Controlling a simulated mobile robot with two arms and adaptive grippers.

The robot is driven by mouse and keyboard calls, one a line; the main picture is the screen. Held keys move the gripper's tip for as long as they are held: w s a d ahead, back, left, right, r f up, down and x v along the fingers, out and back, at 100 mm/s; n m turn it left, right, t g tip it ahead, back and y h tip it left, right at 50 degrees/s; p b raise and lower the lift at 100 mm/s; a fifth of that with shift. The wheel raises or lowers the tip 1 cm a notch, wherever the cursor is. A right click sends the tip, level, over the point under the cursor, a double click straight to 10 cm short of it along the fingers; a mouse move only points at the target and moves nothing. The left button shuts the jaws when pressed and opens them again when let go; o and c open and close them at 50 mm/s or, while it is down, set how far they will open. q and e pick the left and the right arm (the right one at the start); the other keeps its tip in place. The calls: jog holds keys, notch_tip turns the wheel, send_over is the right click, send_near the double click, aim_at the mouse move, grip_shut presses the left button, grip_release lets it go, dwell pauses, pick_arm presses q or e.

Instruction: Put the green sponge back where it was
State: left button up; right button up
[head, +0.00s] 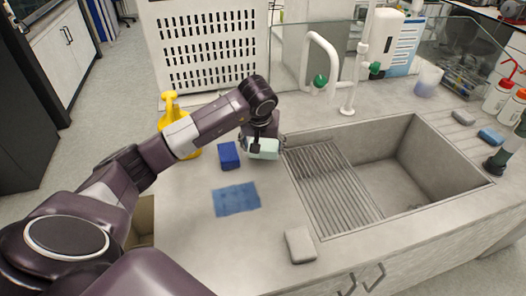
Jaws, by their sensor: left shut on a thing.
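The pale green sponge (263,149) is at the back of the counter, left of the sink's ribbed drainboard. My left gripper (262,146) is shut on it from above, and its fingers cover part of the sponge. I cannot tell whether the sponge touches the counter. A dark blue sponge (229,155) stands just left of it, with a small gap.
A blue cloth (236,199) and a grey sponge (300,245) lie nearer the front. A yellow spray bottle (170,106) stands behind my left arm. The sink (410,165), tap (327,55) and white rack (205,45) bound the area.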

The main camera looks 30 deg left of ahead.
pick_arm(q)
notch_tip(320, 180, down, 2)
jog(key=shift+f, duration=0.25)
pick_arm(e)
jog(key=shift+s+r, duration=0.1)
jog(key=shift+r, duration=0.1)
jog(key=shift+d, duration=0.1)
pick_arm(q)
jog(key=shift+f, duration=0.2)
jog(key=o, duration=1.1)
pick_arm(e)
jog(key=shift+s+d+f, duration=0.15)
jog(key=shift+d, duration=0.15)
pick_arm(q)
jog(key=shift+r, duration=0.1)
